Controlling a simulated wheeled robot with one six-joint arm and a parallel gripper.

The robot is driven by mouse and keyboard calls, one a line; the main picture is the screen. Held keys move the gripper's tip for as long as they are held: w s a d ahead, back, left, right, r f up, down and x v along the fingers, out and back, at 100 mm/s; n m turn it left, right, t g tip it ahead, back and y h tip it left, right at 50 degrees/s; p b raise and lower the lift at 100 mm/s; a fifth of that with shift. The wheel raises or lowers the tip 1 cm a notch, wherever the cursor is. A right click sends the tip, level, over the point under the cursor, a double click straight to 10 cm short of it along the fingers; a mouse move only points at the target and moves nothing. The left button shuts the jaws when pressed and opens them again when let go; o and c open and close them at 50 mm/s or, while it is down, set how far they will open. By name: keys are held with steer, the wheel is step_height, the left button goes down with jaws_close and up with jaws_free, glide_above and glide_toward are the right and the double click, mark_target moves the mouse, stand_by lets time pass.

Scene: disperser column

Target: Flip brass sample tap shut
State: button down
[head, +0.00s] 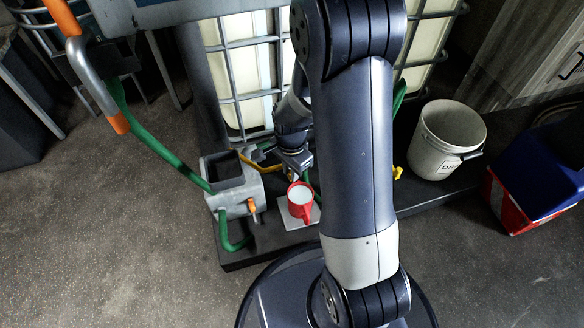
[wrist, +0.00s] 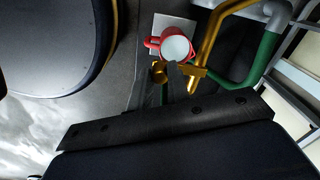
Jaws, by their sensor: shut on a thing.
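The brass sample tap (wrist: 193,73) shows in the wrist view at the end of a bent brass pipe (wrist: 211,38). A rounded brass part (wrist: 159,72) sits just left of it. My gripper (wrist: 171,76) is shut at the tap, its dark fingers close together between the brass parts; they hide part of the tap, so the handle's exact angle is unclear. In the head view my gripper (head: 296,166) is low beside the tank, just above a red mug (head: 301,202). The mug has pale contents and also shows in the wrist view (wrist: 176,48).
The mug stands on a white square (head: 292,222) near the dark platform's front edge. A white bucket (head: 447,140) and a blue-and-red box (head: 540,177) stand at right. My arm hides the middle.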

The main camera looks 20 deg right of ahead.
steer(key=c, duration=1.3)
jaws_free()
step_height(320, 180, up, 11)
steer(key=p, duration=0.4)
steer(key=shift+f, duration=0.1)
steer(key=shift+f, duration=0.1)
step_height(320, 180, down, 11)
steer(key=b, duration=0.4)
steer(key=shift+f, duration=0.15)
steer(key=shift+d+r+n+b, duration=0.15)
steer(key=shift+r+n+b, duration=0.05)
steer(key=shift+n+b, duration=0.1)
steer(key=shift+d+r+n, duration=0.1)
steer(key=shift+d+n, duration=0.15)
steer(key=shift+n, duration=0.35)
